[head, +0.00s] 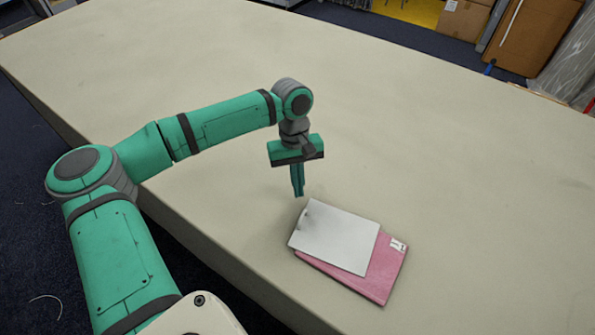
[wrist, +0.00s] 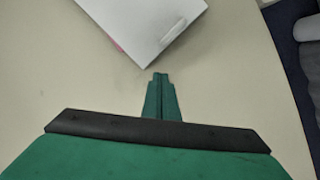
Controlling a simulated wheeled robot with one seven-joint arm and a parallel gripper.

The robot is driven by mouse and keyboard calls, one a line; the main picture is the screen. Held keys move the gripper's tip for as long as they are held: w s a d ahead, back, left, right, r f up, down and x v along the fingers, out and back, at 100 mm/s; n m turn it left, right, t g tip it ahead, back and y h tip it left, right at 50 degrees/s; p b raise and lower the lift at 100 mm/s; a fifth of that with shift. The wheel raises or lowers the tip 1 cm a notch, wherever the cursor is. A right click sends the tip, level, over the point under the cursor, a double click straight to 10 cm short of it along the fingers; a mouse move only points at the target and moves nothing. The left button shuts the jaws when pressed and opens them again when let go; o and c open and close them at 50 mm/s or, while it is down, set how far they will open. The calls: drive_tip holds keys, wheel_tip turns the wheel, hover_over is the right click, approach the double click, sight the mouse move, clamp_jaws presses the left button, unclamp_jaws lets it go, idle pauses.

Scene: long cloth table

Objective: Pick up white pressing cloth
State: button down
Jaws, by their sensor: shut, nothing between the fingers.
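The white pressing cloth (head: 335,238) lies flat on top of a pink folded item on the table, offset toward the upper left of it. In the wrist view the white cloth (wrist: 142,24) is at the top, with a raised fold or ridge near its right corner. My gripper (head: 299,194) points down, just above and beyond the cloth's upper left corner. In the wrist view my gripper's fingers (wrist: 159,78) are together and empty, apart from the cloth's nearest corner.
The pink item (head: 382,275) with a small white label lies under the cloth, near the table's front edge. The rest of the long table (head: 440,150) is clear. Cardboard boxes (head: 463,18) stand beyond the far edge.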

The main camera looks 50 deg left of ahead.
sight(308, 228)
drive_tip(key=shift+s+d, duration=0.45)
drive_tip(key=shift+d, duration=0.45)
drive_tip(key=shift+s+d, duration=0.45)
drive_tip(key=shift+d, duration=0.4)
drive_tip(key=s+d, duration=0.1)
drive_tip(key=d, duration=0.2)
drive_tip(key=s+d, duration=0.1)
drive_tip(key=shift+s+d, duration=0.3)
drive_tip(key=shift+d, duration=0.1)
